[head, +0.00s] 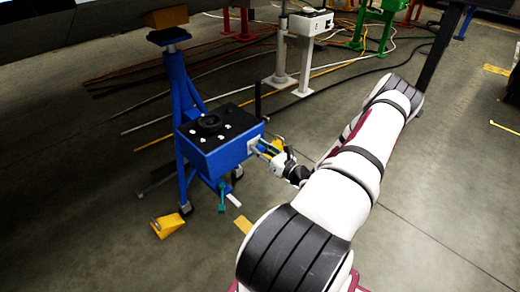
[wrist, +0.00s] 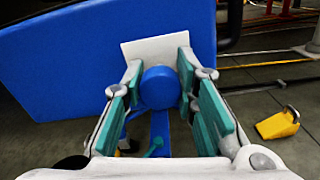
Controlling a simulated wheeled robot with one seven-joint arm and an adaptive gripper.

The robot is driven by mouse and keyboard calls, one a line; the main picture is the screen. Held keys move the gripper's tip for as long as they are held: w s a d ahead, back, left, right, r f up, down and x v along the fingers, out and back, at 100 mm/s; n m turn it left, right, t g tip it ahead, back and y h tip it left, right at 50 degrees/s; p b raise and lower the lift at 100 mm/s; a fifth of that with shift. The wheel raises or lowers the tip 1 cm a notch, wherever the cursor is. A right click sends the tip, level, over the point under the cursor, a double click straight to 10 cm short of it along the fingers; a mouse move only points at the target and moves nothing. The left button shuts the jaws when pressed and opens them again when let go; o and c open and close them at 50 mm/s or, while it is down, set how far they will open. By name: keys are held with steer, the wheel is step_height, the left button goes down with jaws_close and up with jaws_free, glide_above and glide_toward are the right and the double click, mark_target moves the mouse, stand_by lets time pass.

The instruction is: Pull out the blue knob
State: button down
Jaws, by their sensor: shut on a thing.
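The blue knob (wrist: 160,87) sits in front of a white plate (wrist: 155,49) on the side of a blue box (wrist: 70,62). In the wrist view my gripper (wrist: 160,80) has its teal-padded fingers on both sides of the knob, shut on it. In the head view my gripper (head: 262,148) reaches the right side of the blue box (head: 225,155), which is on a blue stand (head: 180,100). The knob itself is mostly hidden there by the fingers.
A yellow wedge (head: 169,225) lies on the floor by the stand; a yellow block (wrist: 278,123) shows in the wrist view. A teal handle (head: 222,197) hangs below the box. Cables (head: 150,75) and a white-topped post (head: 308,24) are behind. The floor at right is mostly clear.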

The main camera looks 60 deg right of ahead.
mark_target(263, 151)
steer(key=shift+p+v, duration=0.65)
steer(key=shift+v, duration=0.95)
steer(key=shift+s, duration=0.15)
steer(key=c, duration=1.2)
jaws_free()
steer(key=shift+c, duration=0.2)
steer(key=shift+s, duration=0.1)
steer(key=v, duration=1.1)
steer(key=shift+s, duration=0.4)
